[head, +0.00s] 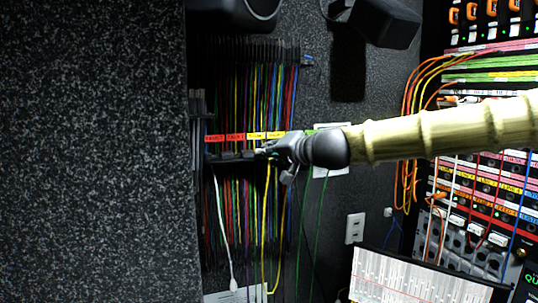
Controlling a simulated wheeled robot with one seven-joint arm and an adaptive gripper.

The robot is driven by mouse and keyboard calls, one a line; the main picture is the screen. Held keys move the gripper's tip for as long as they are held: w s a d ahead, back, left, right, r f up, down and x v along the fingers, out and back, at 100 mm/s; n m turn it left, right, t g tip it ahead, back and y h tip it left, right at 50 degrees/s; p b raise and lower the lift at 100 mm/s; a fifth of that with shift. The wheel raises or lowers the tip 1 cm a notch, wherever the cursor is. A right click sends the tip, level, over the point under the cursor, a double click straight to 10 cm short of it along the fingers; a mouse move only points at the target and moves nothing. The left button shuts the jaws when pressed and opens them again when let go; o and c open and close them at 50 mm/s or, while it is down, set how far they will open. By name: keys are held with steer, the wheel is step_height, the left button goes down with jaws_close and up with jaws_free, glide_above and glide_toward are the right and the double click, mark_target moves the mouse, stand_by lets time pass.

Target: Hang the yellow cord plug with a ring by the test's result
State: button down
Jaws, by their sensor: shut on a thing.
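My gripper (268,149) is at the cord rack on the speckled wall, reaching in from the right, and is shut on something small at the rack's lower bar. A yellow cord (265,215) hangs in a loop right below my gripper, so the held thing looks like its plug; the plug and any ring are hidden or too small to make out. Red labels reading FAULT (214,138) and another red label (235,138) sit left of my gripper on the rack. Yellow labels (256,136) and a green one (309,132) follow to the right.
Many coloured cords (250,85) hang in the rack above and below the labels. A white cord (222,230) hangs at the left. An equipment rack with patch cables (480,180) stands at the right, with a white sheet (400,278) below. The left wall is bare.

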steer(key=shift+f, duration=0.15)
stand_by(0.5)
steer(key=shift+w, duration=0.1)
steer(key=shift+c, duration=1.2)
jaws_free()
steer(key=shift+s+d, duration=0.25)
steer(key=shift+s, duration=0.5)
steer(key=shift+s+d, duration=0.25)
steer(key=shift+s, duration=0.5)
steer(key=s, duration=0.1)
steer(key=s+d, duration=0.1)
steer(key=s, duration=0.2)
steer(key=shift+s+d+b, duration=0.25)
steer(key=shift+s+b, duration=0.05)
steer(key=shift+s, duration=0.05)
